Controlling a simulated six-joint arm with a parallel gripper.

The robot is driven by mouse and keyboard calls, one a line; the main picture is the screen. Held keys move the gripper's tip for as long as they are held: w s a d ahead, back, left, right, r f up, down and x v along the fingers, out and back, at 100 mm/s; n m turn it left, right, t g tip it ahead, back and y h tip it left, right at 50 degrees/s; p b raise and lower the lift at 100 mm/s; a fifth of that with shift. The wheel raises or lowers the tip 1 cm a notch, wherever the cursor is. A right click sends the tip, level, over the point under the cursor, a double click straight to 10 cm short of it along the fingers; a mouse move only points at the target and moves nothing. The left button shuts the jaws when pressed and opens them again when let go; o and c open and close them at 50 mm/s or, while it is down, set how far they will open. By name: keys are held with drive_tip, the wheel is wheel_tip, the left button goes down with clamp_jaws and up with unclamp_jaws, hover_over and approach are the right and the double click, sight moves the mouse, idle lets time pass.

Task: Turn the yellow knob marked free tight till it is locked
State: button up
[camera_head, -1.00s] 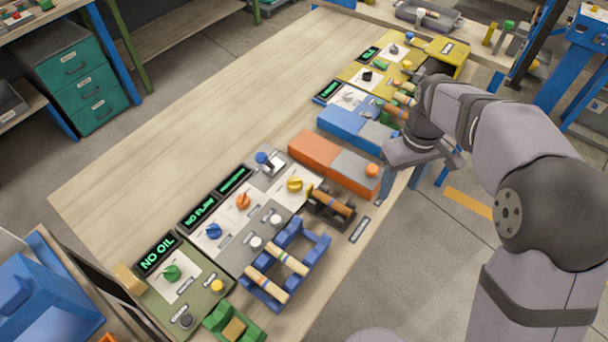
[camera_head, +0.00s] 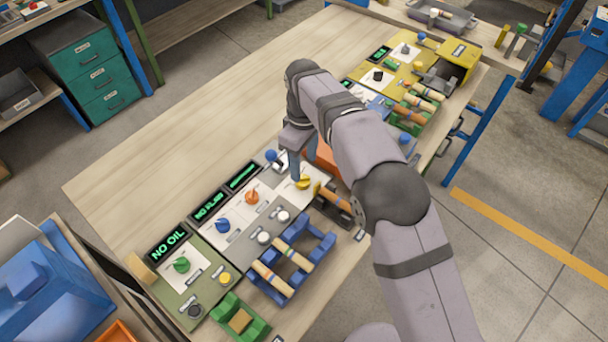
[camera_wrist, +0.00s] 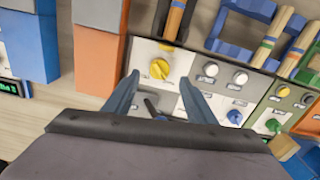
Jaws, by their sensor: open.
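The yellow knob (camera_head: 303,182) sits on a pale panel of the control row, beside the orange knob. In the wrist view the yellow knob (camera_wrist: 160,69) is just beyond and between the two fingertips. My gripper (camera_wrist: 160,82) is open and empty, its blue-grey fingers spread to either side of the knob, apart from it as far as I can see. In the head view my gripper (camera_head: 294,165) points down beside the knob, and my arm covers part of the orange box behind. The knob's marking is too small to read.
The orange knob (camera_head: 251,196), blue knob (camera_head: 222,225) and green knob (camera_head: 181,265) line the same row. A small lever (camera_wrist: 151,107) is close under my fingers. A dark rack with a wooden piece (camera_head: 336,201) stands in front. The table's back left is bare.

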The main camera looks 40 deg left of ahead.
sight(304, 178)
drive_tip(key=shift+f+p, duration=1.05)
drive_tip(key=shift+f, duration=2.25)
drive_tip(key=c, duration=1)
